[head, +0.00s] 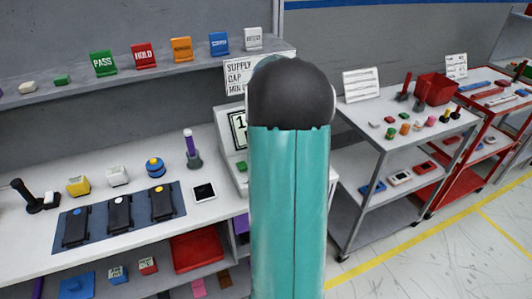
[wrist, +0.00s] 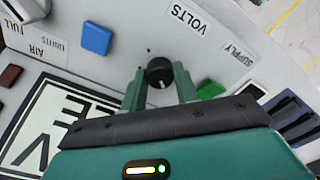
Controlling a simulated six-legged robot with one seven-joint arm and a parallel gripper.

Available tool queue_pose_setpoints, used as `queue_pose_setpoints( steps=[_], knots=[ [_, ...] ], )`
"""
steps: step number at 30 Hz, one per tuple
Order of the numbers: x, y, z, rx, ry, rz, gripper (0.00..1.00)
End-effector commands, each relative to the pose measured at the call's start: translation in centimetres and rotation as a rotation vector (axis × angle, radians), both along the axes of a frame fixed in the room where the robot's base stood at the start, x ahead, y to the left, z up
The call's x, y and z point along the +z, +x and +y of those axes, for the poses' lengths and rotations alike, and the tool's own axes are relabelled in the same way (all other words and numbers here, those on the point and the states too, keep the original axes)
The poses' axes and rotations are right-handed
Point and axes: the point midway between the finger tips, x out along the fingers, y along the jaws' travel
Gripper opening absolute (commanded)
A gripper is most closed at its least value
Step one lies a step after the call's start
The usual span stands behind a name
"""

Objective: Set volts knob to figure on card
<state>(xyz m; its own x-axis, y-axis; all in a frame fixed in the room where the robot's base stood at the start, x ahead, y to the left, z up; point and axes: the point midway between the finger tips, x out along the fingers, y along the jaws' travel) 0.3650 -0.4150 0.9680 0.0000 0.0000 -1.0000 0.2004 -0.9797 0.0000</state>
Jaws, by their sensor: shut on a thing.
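The volts knob (wrist: 158,78) is small, round and black with a pale pointer line, on a light grey panel in the wrist view. A VOLTS label (wrist: 189,18) is beside it. My gripper (wrist: 160,72) has one green finger on each side of the knob and is shut on it. I see no readable scale around the knob. In the head view my teal and black arm hides the knob and my gripper. A white card (head: 238,78) behind the arm reads SUPPLY, CAP and MIN, with the rest cut off; its figure is not readable.
A blue block (wrist: 96,39) and a green block (wrist: 210,90) sit on the panel near the knob. A framed display (wrist: 50,125) with large dark characters lies at lower left. In the head view, a bench (head: 30,258) is left and a grey cart (head: 400,150) right.

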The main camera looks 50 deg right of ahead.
Motion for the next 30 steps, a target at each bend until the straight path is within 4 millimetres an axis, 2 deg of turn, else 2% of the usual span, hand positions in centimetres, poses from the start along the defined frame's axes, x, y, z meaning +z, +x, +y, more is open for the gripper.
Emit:
queue_pose_setpoints(
  steps=[30],
  knots=[
    [0.09,0.05,-0.01,-0.963,-0.001,-0.001,0.07]
  ],
)
